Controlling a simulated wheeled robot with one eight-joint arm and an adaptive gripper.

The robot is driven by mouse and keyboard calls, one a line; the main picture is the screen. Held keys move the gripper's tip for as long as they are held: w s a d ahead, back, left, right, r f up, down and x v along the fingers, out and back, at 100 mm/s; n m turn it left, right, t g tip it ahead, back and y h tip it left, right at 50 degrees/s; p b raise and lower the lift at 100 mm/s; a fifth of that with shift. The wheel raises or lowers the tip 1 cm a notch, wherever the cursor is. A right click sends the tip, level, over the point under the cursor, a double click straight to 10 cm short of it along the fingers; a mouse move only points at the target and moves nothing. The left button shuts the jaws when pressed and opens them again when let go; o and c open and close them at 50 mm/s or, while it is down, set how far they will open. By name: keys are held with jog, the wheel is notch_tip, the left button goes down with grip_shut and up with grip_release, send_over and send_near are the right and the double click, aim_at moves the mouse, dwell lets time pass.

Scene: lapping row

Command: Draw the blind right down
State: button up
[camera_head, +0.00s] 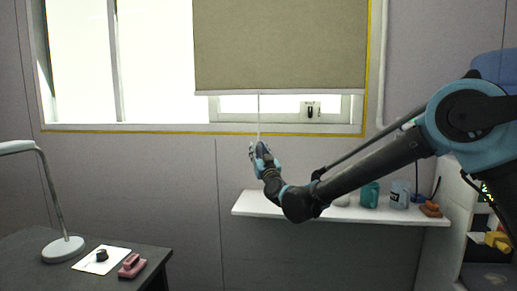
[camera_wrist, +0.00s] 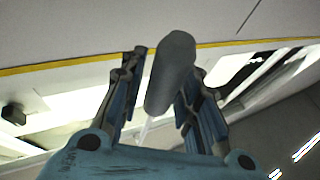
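The tan blind (camera_head: 280,45) covers the upper right part of the window, and its pale bottom bar (camera_head: 280,92) hangs above the sill. A thin cord (camera_head: 259,115) hangs from the bar down to my gripper (camera_head: 260,150). In the wrist view a grey, rounded pull (camera_wrist: 172,72) lies between the two fingers of my gripper (camera_wrist: 162,88). The fingers stand apart around it, with a gap showing on the left side; contact on the right is unclear. A pale piece of cord (camera_wrist: 143,132) shows below the pull.
A white shelf (camera_head: 350,213) with a teal cup (camera_head: 370,194) and a clear jar (camera_head: 400,194) stands below the window, beside my arm. A dark desk (camera_head: 40,262) with a lamp (camera_head: 62,249) is at lower left. The wall between desk and shelf is clear.

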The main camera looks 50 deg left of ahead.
jog(key=shift+x, duration=1.45)
jog(key=shift+f, duration=0.1)
grip_shut()
